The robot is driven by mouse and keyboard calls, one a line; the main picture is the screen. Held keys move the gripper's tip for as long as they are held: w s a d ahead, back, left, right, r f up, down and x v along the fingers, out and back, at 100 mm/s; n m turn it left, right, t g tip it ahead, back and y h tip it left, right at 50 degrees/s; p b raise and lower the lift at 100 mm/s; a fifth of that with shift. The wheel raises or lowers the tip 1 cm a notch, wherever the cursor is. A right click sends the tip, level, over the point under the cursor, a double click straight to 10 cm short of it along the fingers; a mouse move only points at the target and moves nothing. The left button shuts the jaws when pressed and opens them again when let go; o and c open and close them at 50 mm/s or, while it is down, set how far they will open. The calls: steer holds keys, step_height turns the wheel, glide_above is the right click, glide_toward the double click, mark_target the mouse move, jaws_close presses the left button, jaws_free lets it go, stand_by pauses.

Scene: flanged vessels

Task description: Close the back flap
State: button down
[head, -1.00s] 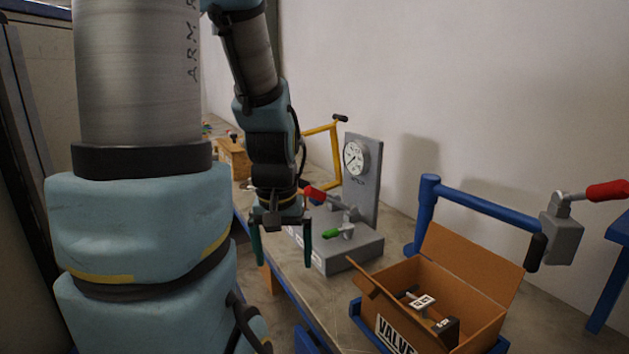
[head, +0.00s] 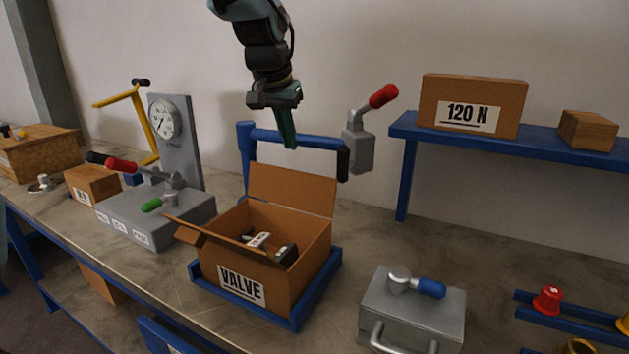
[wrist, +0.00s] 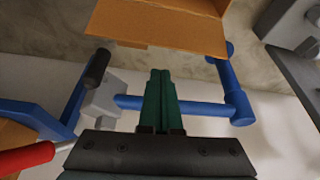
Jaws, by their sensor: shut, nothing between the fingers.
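The open cardboard box marked VALVE (head: 285,278) sits in a blue tray frame (head: 318,290) on the bench. Its back flap (head: 292,190) stands up and leans back toward the wall; it also shows at the top of the wrist view (wrist: 160,25). A left flap (head: 185,232) sticks outward. Inside the box lie dark parts with a white label (head: 260,240). My gripper (head: 290,147) is shut and empty, pointing down, above and behind the back flap, near the blue bar. In the wrist view my shut green fingers (wrist: 159,75) overlap the blue bar and point toward the flap, apart from it.
A blue bar (head: 300,137) with a grey clamp block (head: 357,150) and red handle stands behind the box. A gauge stand (head: 178,145) is left. A grey case (head: 412,310) is right. A blue shelf (head: 560,145) holds a 120 N box (head: 470,105).

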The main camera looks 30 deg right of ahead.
mark_target(292, 187)
steer(key=s+d+r+m, duration=0.1)
steer(key=s+d, duration=0.2)
steer(key=d, duration=0.1)
steer(key=d+p+x, duration=0.1)
steer(key=p+x, duration=0.2)
steer(key=x, duration=0.7)
steer(key=shift+h, duration=0.3)
steer(key=a, duration=0.1)
steer(key=s+a+r+p, duration=0.1)
steer(key=a, duration=0.1)
steer(key=shift+s+a+r, duration=0.2)
steer(key=shift+s+r, duration=0.05)
steer(key=shift+s, duration=0.05)
steer(key=shift+d, duration=0.1)
